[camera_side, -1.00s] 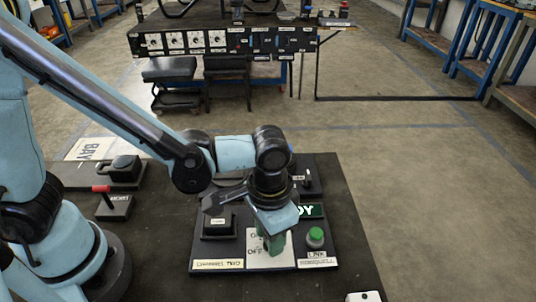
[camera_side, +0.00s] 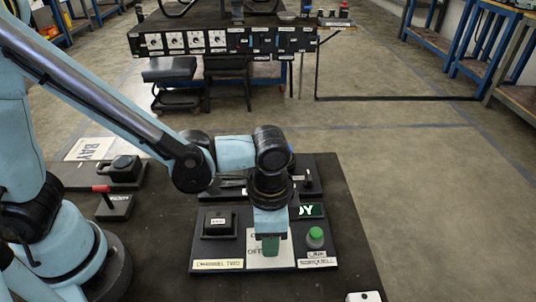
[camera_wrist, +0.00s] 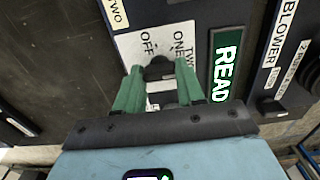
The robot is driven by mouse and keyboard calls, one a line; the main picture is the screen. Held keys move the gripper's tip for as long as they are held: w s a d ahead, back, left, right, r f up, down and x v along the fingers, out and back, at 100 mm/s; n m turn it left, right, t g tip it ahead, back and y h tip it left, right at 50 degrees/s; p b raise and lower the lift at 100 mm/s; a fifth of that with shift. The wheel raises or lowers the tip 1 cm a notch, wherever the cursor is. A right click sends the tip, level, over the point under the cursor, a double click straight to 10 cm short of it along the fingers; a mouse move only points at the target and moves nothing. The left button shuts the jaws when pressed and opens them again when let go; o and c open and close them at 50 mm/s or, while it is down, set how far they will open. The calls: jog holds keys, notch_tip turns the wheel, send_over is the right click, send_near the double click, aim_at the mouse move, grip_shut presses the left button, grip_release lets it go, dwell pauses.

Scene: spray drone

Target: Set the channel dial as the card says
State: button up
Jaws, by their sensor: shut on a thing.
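The channel dial is a dark knob (camera_wrist: 158,68) on a white plate (camera_wrist: 128,45) marked OFF, ONE and TWO. The plate also shows in the side view (camera_side: 284,257). My gripper (camera_wrist: 161,73) has its green fingers on either side of the knob and is shut on it. In the side view my gripper (camera_side: 270,246) points down over the plate and hides the knob. The dial's pointer is covered, so I cannot tell which mark it faces. A card (camera_side: 217,265) reading CHANNEL TWO lies at the panel's front left.
A lit READY sign (camera_side: 311,211) is behind the plate. A green button (camera_side: 316,238) is to its right. A black box-like part (camera_side: 219,224) is to its left. A red-handled lever (camera_side: 103,191) stands farther left. The floor right of the table is clear.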

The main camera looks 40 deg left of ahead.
jog(key=o, duration=1)
jog(key=shift+o, duration=0.2)
jog(key=shift+r, duration=0.15)
notch_tip(320, 180, up, 12)
jog(key=shift+a, duration=0.1)
jog(key=w+a+n+t, duration=0.2)
jog(key=a+n+t, duration=0.5)
jog(key=a, duration=1.2)
jog(key=shift+a+f+n, duration=0.35)
jog(key=shift+f+n, duration=0.1)
jog(key=shift+n, duration=0.55)
